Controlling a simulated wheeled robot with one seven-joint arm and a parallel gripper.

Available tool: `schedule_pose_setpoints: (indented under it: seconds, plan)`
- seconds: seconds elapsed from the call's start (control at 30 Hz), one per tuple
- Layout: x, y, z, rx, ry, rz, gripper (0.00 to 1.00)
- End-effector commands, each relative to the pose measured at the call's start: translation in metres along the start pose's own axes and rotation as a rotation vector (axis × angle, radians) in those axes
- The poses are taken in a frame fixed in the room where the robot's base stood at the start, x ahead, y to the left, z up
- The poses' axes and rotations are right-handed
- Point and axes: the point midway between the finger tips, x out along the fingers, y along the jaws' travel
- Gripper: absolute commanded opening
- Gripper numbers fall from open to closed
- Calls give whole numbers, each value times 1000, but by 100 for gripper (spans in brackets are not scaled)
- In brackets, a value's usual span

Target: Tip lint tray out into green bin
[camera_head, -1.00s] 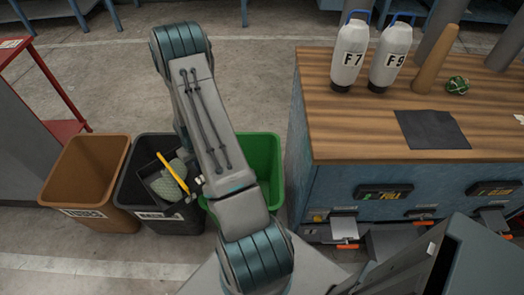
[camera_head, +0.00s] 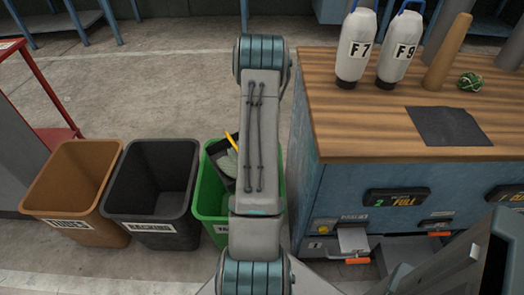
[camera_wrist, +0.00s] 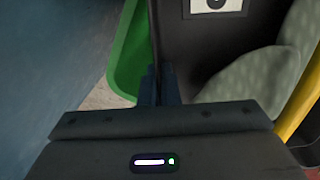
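The lint tray (camera_head: 222,159) is dark, with grey-green speckled lint (camera_wrist: 255,80) and a yellow strip (camera_head: 232,141) along it. In the head view it is over the green bin (camera_head: 209,192), partly hidden behind my arm. My gripper (camera_wrist: 159,82) is shut on the tray's dark wall in the wrist view; the head view hides the fingers. The tray looks roughly level, with the lint still in it. The green bin also shows in the wrist view (camera_wrist: 124,62), below and left of the tray.
A black bin (camera_head: 150,207) and a brown bin (camera_head: 75,205) stand left of the green one.

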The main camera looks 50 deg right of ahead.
Motion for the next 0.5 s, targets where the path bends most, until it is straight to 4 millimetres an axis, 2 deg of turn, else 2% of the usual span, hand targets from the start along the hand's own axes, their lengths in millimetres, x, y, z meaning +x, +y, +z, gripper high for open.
schedule_pose_setpoints:
  seconds: [0.5]
  plan:
    - [-38,10,-1,-2,3,322,0]
